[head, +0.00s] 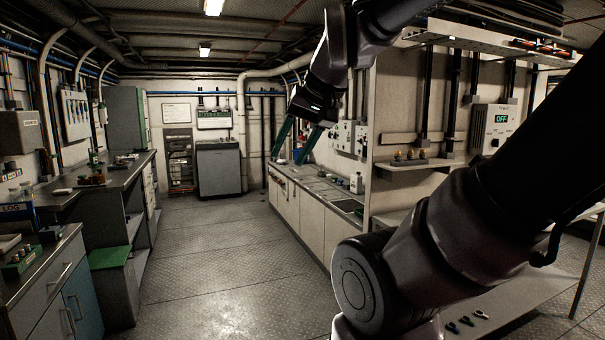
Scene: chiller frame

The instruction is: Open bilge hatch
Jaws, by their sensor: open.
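My gripper (289,159) is in the upper middle of the head view, at the end of my dark arm. Its two teal fingers point down, spread apart, with nothing visible between them. It is raised in front of the far end of the right-hand counter. The floor (215,275) is grey diamond plate with seams running across it. I cannot make out a bilge hatch, its handle or its edges for certain in this view. My arm hides much of the right foreground.
A long counter (312,222) with pale cabinet fronts runs along the right. A dark workbench (115,178) and a drawer cabinet (28,290) line the left. A grey cabinet (219,168) stands at the back. A wall unit (495,128) reads OFF. The central aisle is clear.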

